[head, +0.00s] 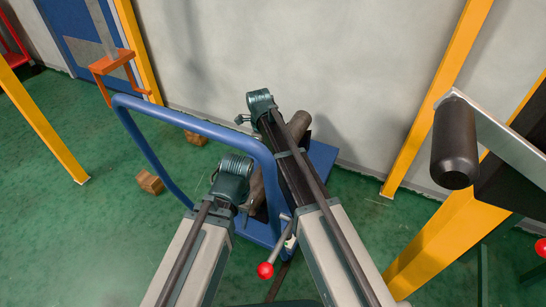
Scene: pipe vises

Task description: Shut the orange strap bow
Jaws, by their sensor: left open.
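An orange U-shaped bow (113,63) shows at the upper left, with its legs pointing down and a grey bar rising above it. What its legs meet is unclear, and I cannot tell whether it is shut. My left gripper (230,186) is open, near the middle of the view, below and to the right of the bow and well apart from it. Its fingertips are small and partly hidden. My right gripper (257,106) is farther up, beyond the left one, at the end of a dark link; its jaws cannot be made out.
A blue tube frame (205,125) stands between the bow and my grippers. A red-balled lever (265,270) shows below. Wooden blocks (150,182) lie on the green floor. Yellow posts (420,125) and a black grip (453,142) are at right. Floor at left is mostly clear.

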